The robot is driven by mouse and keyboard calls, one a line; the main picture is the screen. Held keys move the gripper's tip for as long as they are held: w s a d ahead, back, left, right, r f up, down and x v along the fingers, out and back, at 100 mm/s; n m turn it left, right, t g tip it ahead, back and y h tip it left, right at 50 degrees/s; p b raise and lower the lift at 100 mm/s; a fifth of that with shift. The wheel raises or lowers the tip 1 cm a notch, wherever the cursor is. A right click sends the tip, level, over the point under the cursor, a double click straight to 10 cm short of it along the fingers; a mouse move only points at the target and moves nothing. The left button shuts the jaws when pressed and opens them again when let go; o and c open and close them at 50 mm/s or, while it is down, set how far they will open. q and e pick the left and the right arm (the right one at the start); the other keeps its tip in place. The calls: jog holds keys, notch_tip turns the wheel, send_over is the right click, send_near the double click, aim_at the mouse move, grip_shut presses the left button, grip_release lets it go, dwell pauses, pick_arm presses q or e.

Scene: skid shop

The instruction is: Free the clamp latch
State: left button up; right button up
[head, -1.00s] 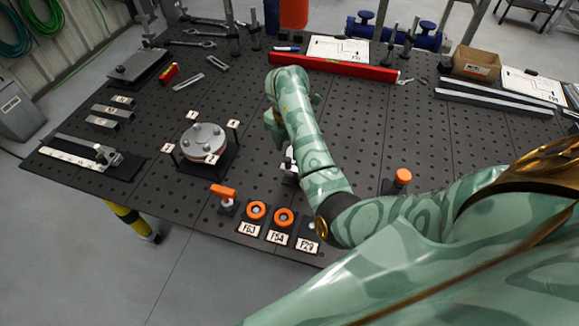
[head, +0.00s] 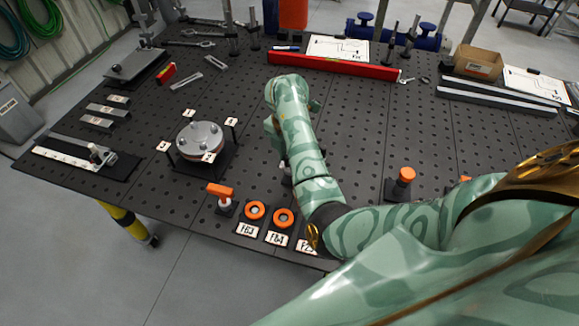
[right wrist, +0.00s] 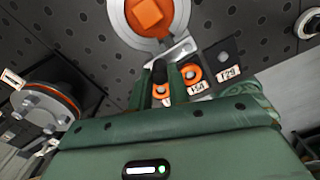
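My left gripper is out of view.
A bolted round flange (head: 200,138) stands left of my arm. An orange-handled piece (head: 220,190) and orange rings (head: 255,211) with tags sit near the front edge. An orange knob (head: 406,175) stands to the right. A red bar (head: 330,67) lies behind.

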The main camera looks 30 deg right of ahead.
jog(key=shift+s, duration=0.1)
jog(key=shift+s+a, duration=0.3)
jog(key=shift+a, duration=0.05)
jog(key=shift+p, duration=0.3)
jog(key=shift+s+a, duration=0.25)
jog(key=shift+s, duration=0.25)
jog(key=shift+s+p, duration=0.15)
jog(key=shift+p, duration=0.25)
jog(key=shift+s+a, duration=0.15)
jog(key=shift+s, duration=0.2)
